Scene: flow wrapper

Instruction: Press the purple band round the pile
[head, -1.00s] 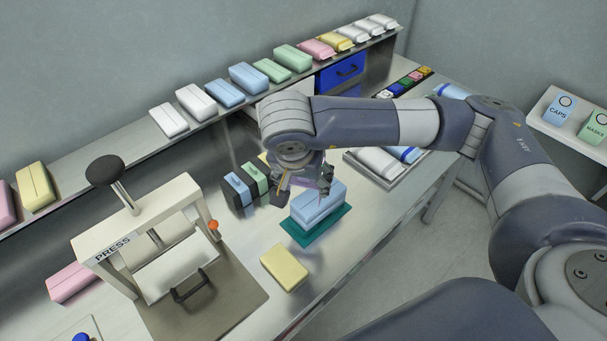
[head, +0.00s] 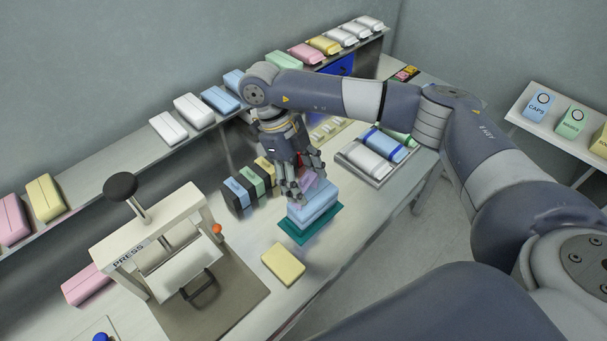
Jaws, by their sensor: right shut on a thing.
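A pile of light blue packs (head: 318,212) lies on a green mat (head: 297,236) at the middle of the metal table. My right gripper (head: 303,190) points down over the left part of the pile's top. It is shut on the purple band (head: 312,181), which shows as a small pale purple patch at the fingers and top of the pile. The fingers hide much of the band, so I cannot tell how far round the pile it reaches. My left gripper is not in view.
A press (head: 148,240) with a black knob stands at left. A yellow pack (head: 283,264) lies in front of the mat. Banded packs (head: 237,194) stand behind the pile. A tray (head: 352,167) of packs is to the right. A shelf of packs runs along the back.

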